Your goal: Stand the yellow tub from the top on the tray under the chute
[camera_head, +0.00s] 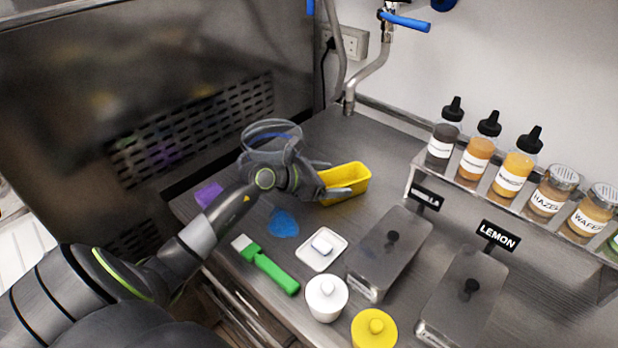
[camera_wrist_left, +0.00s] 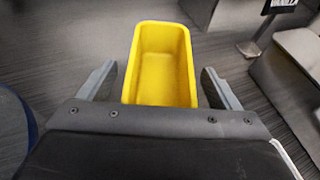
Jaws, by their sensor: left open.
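The yellow tub (camera_head: 348,178) is a small, open rectangular container on the steel counter top. In the left wrist view the tub (camera_wrist_left: 163,62) looks empty, with its near end between my fingers. My left gripper (camera_head: 330,180) is open, with one finger on each side of the tub. In the left wrist view my left gripper (camera_wrist_left: 158,88) shows a gap between each finger and the tub. My right gripper is not in view. I cannot make out a tray under a chute.
A clear round container (camera_head: 271,133) stands behind my left wrist. Two lidded steel pans (camera_head: 390,250) (camera_head: 465,295), a white tray (camera_head: 321,250), a green-handled brush (camera_head: 268,268), a white pot (camera_head: 326,298) and a yellow pot (camera_head: 373,329) stand nearer. A bottle shelf (camera_head: 500,195) lines the right.

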